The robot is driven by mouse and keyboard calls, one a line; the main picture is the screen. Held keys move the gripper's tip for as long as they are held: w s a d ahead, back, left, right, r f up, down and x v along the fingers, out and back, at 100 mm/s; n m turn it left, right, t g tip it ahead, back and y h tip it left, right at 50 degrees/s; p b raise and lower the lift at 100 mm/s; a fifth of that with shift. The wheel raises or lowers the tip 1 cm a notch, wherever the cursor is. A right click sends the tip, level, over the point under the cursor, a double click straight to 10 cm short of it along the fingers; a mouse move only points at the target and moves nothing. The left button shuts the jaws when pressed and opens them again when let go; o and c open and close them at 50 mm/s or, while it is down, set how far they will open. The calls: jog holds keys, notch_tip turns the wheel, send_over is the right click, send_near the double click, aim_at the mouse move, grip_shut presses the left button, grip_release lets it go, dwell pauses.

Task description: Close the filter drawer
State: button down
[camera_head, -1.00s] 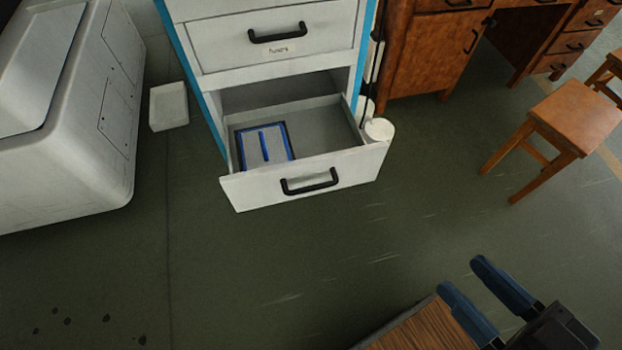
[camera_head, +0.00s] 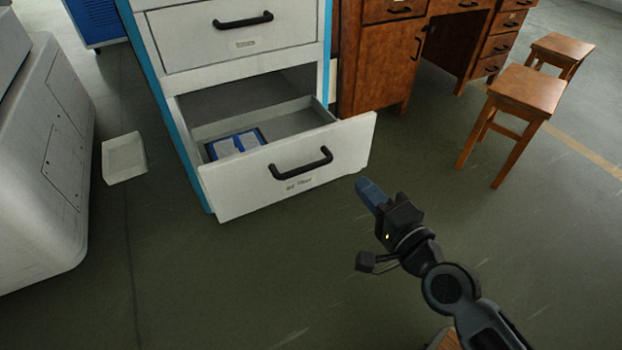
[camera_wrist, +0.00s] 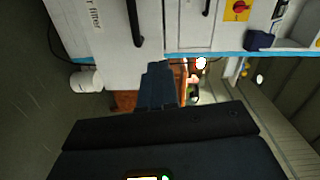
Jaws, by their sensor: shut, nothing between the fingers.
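The filter drawer (camera_head: 340,150) is the lower drawer of a white cabinet with blue edges, and it stands pulled out. Its black bar handle (camera_head: 301,163) is on the white front, with a small label (camera_head: 299,186) below. A blue-and-white flat item (camera_head: 236,144) lies inside, partly hidden by the front. My gripper (camera_head: 367,190) is shut and empty, just right of the drawer front's lower right in the picture, apart from the handle. In the wrist view, my gripper's fingers (camera_wrist: 158,75) are together, and the drawer front (camera_wrist: 85,40) with its handle (camera_wrist: 134,22) shows sideways at upper left.
The drawer above (camera_head: 236,42) is shut. A wooden desk (camera_head: 375,75) stands right of the cabinet, with wooden stools (camera_head: 528,90) farther right. A white machine (camera_head: 50,150) and a small white tray (camera_head: 124,158) are at left. The floor before the drawer is clear.

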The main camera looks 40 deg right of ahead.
aim_at(317, 136)
jog(key=shift+m, duration=0.8)
jog(key=x, duration=1.6)
jog(key=shift+f, duration=0.2)
